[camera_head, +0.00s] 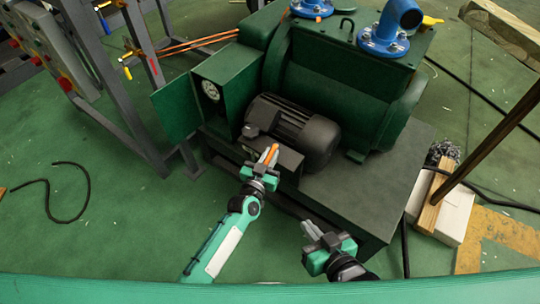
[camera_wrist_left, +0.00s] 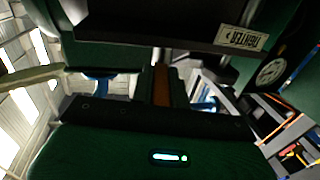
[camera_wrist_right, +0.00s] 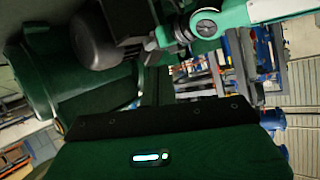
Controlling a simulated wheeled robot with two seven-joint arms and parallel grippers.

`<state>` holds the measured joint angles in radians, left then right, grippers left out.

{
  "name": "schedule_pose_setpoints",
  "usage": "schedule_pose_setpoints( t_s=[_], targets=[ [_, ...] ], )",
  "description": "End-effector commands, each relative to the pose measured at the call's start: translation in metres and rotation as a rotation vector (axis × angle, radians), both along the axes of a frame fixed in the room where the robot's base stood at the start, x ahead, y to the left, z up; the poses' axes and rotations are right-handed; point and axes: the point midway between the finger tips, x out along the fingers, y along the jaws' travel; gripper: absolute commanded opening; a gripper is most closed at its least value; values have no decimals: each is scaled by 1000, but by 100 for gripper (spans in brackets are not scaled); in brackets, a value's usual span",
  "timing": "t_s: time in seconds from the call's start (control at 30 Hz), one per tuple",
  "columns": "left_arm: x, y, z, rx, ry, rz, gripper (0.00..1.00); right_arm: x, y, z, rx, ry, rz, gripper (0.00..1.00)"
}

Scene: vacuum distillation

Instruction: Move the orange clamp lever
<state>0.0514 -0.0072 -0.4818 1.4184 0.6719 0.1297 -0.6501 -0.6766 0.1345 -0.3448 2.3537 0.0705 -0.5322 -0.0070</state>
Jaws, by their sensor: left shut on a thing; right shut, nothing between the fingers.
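The orange clamp lever (camera_head: 271,154) stands between the fingers of my left gripper (camera_head: 268,156) at the near side of the pump base, just below the black motor. My left gripper is shut on it. In the left wrist view the orange lever (camera_wrist_left: 161,85) shows as a strip between the dark fingers. My right gripper (camera_head: 314,232) is shut and empty, in front of the near edge of the base, apart from the lever. The lever's lower part is hidden by my left gripper.
The black motor (camera_head: 292,130) sits on the dark base (camera_head: 372,190) beside the large green pump housing (camera_head: 335,85). A green box with a round gauge (camera_head: 211,90) stands left of the motor. A brown pole (camera_head: 490,145) and a white block (camera_head: 452,213) are at the right. The left floor is mostly clear.

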Motion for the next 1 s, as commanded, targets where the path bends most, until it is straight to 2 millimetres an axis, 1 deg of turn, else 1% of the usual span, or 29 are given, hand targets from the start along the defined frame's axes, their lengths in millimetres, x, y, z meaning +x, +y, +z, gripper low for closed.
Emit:
schedule_pose_setpoints(
  t_s=[0.23, 0.4, 0.5, 0.63, 0.9, 0.93, 0.97, 1.0],
  targets=[
    [2, 1, 4, -3, -3, 61, 0, -2, -20, 1, -84, 129, -10, 0],
    [1, 1, 3, -2, -2, 102, 0, -7, -35, -1, -138, 224, -20, 0],
    [1, 1, 2, -2, -1, 116, 0, -10, -40, -2, -156, 258, -24, 0],
    [1, 1, 1, 0, -2, 123, 0, -11, -44, -3, -167, 279, -27, 0],
    [1, 1, 1, 0, -2, 122, 0, -12, -44, -4, -168, 279, -26, 0],
    [0, 1, 1, 0, -2, 122, 20, -12, -44, -4, -168, 279, -26, 0],
    [0, 1, 1, 0, -2, 122, 26, -12, -44, -4, -168, 278, -26, 0],
    [0, 0, 1, 0, -2, 122, 34, -12, -44, -4, -168, 278, -26, 0]
  ],
)
